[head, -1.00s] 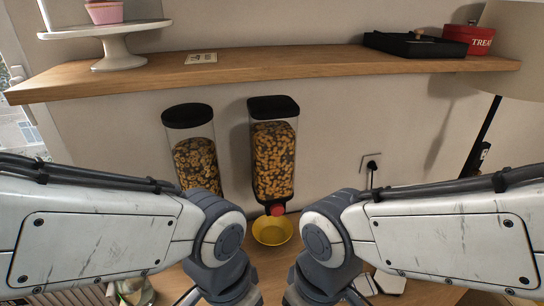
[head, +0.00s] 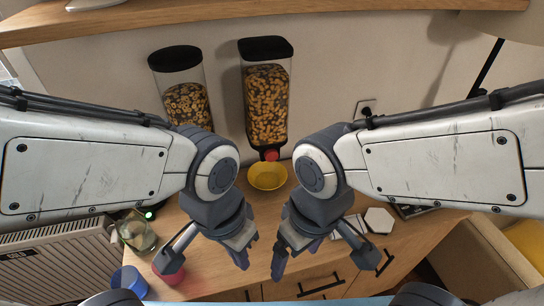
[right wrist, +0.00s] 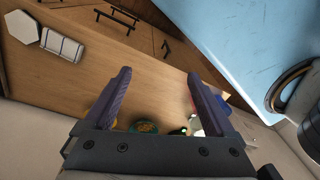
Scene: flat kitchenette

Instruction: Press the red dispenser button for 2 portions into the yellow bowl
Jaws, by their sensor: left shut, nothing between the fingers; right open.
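The red dispenser button (head: 271,155) shows at the foot of the square-topped dispenser (head: 267,105), which is filled with ring-shaped cereal. The yellow bowl (head: 267,177) stands on the wooden counter just below the button. I cannot make out any cereal in it. My left gripper (head: 241,257) is shut and empty, pointing down in front of the bowl, on the near side. My right gripper (head: 281,262) is open and empty beside it, a little to the right. In the right wrist view its two fingers (right wrist: 160,95) are spread over the counter with nothing between them. Neither gripper touches the button.
A round-topped dispenser (head: 182,95) stands to the left. A glass jar (head: 138,234), a blue cup (head: 128,279) and a red bowl (head: 168,273) are at the left front. A white hexagonal piece (head: 379,220) lies on the right. A wooden shelf (head: 250,12) runs above.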

